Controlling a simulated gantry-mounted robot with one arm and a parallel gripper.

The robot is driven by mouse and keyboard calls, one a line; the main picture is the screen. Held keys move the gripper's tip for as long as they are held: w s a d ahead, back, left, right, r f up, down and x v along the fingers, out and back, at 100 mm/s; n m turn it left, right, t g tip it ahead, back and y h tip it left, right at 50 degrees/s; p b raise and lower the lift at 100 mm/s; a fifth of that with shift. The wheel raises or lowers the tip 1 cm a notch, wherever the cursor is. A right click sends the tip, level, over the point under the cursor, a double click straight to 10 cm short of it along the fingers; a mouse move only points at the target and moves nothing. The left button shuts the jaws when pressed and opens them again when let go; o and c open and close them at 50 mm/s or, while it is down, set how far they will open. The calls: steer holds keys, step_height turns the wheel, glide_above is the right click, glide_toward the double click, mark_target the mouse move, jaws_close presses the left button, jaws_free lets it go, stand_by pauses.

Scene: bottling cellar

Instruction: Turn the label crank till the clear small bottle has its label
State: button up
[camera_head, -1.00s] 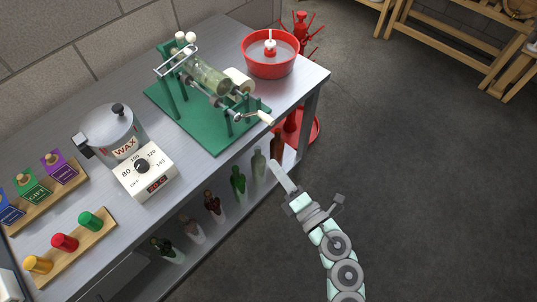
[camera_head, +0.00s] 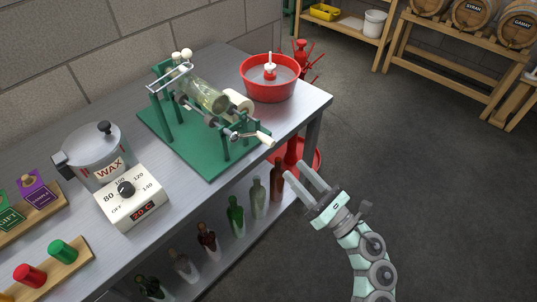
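The green labelling machine (camera_head: 172,143) stands on the steel bench. A clear bottle (camera_head: 205,95) lies on its rollers, tilted in the view; I cannot make out a label on it. A white label roll (camera_head: 238,102) sits beside the bottle. The crank, with a pale handle (camera_head: 265,139), sticks out at the machine's front right. My gripper (camera_head: 295,171) is off the bench's front edge, below and right of the crank handle, apart from it. Its two fingers are spread and nothing is between them.
A red basin (camera_head: 268,88) stands at the bench's back right corner. A wax pot (camera_head: 95,153) and its control box (camera_head: 132,198) stand left of the machine. Several bottles, including a green one (camera_head: 236,217), stand on the shelf below. Open floor lies to the right.

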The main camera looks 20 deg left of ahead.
mark_target(274, 147)
steer(key=w+a+r+n, duration=0.1)
steer(key=a, duration=0.2)
steer(key=w+a+r+n+b, duration=0.1)
steer(key=w+a+r, duration=0.1)
steer(key=a, duration=0.1)
steer(key=w+a+r+n+g+y+b, duration=0.1)
steer(key=a, duration=0.2)
steer(key=shift+w+a+r, duration=0.25)
steer(key=shift+a+r, duration=0.1)
steer(key=shift+r, duration=0.05)
steer(key=shift+c, duration=0.3)
jaws_close()
stand_by(0.9)
